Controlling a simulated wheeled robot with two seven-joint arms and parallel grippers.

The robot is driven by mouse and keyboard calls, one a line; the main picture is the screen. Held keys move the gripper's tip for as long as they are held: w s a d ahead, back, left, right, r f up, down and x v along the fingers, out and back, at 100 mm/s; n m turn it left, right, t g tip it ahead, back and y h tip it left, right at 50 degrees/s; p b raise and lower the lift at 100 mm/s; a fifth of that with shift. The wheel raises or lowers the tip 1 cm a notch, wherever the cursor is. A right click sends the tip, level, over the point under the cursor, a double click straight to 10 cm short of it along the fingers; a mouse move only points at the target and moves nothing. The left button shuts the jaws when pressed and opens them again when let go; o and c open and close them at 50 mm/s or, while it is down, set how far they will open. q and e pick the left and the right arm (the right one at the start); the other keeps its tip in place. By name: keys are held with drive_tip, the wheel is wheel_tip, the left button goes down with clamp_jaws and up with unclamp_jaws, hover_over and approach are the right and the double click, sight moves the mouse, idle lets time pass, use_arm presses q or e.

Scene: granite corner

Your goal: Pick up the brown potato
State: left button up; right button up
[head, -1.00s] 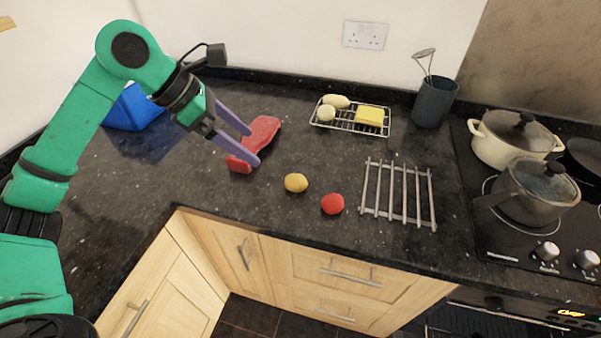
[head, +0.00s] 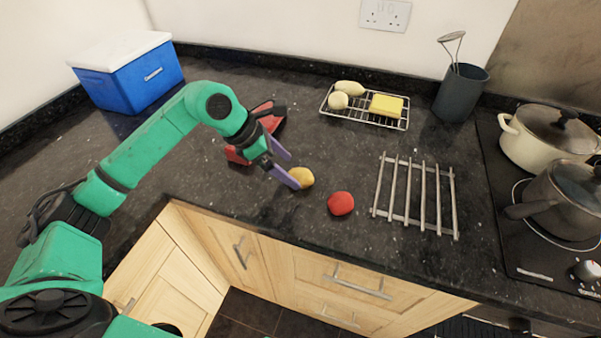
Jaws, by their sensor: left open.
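The brown potato (head: 303,177) looks small and yellowish-brown. It lies on the dark granite worktop near the front edge, left of a red round item (head: 341,204). My left gripper (head: 293,170) reaches in from the left with its two purple fingers open. Its fingertips are close beside the potato, and the nearer finger slightly overlaps the potato's left edge in the head view. I cannot tell whether it touches. My right gripper is not in view.
A red object (head: 238,154) lies partly hidden behind my left gripper. A metal trivet (head: 422,195) lies to the right. A wire rack (head: 340,115) holds two pale items and a yellow block. A blue cooler (head: 145,85), utensil pot (head: 460,95) and hob pans stand around.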

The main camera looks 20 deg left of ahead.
sight(295, 173)
use_arm(q)
drive_tip(key=p+x, duration=0.1)
drive_tip(key=x, duration=0.3)
drive_tip(key=shift+s+d, duration=0.15)
drive_tip(key=shift+r, duration=0.1)
drive_tip(key=c, duration=1.5)
